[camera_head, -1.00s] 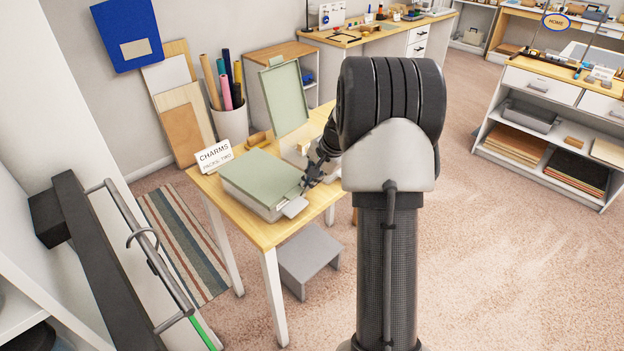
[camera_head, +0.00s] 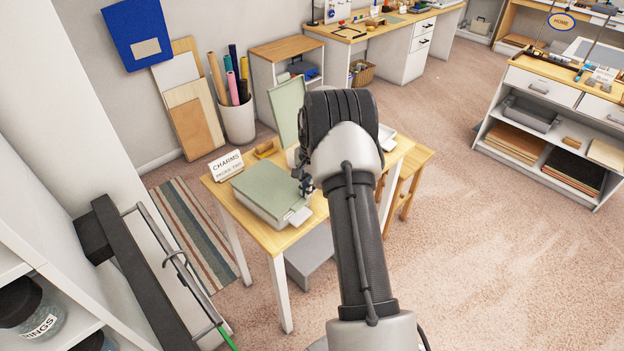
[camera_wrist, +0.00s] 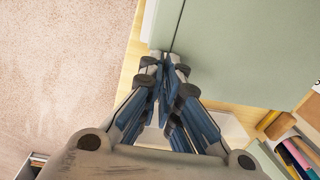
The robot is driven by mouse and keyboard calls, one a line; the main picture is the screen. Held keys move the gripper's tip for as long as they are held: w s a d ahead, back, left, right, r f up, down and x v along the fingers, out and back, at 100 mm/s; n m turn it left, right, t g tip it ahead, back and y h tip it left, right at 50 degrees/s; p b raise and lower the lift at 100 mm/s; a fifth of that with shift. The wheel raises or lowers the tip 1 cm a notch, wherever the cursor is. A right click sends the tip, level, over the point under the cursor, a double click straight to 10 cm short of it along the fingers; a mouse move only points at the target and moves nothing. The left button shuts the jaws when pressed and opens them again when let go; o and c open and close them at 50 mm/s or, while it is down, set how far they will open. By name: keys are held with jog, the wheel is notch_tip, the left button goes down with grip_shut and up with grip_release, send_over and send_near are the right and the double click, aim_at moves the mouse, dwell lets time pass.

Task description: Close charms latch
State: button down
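The charms box (camera_head: 268,190) is a pale box with a flat green lid, lying closed on the small wooden table beside the CHARMS sign (camera_head: 227,165). A light tab, which looks like its latch (camera_head: 299,216), sticks out at the box's front right corner; I cannot tell its exact position. My gripper (camera_head: 306,186) is at the box's right edge, behind that tab. In the wrist view my gripper (camera_wrist: 165,64) has its fingertips together over the edge of the green lid (camera_wrist: 245,50), with nothing seen held. Whether it touches the box is unclear.
A second green lid (camera_head: 287,110) stands upright behind my arm on the table (camera_head: 282,238). A grey step stool (camera_head: 312,257) is below. A dark rail with a metal handle (camera_head: 172,255) is at the left. Open carpet lies to the right.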

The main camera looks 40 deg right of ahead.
jog(key=shift+w+g, duration=0.2)
jog(key=shift+g, duration=0.1)
jog(key=c, duration=2.1)
grip_release()
jog(key=r, duration=1.2)
jog(key=shift+s, duration=0.2)
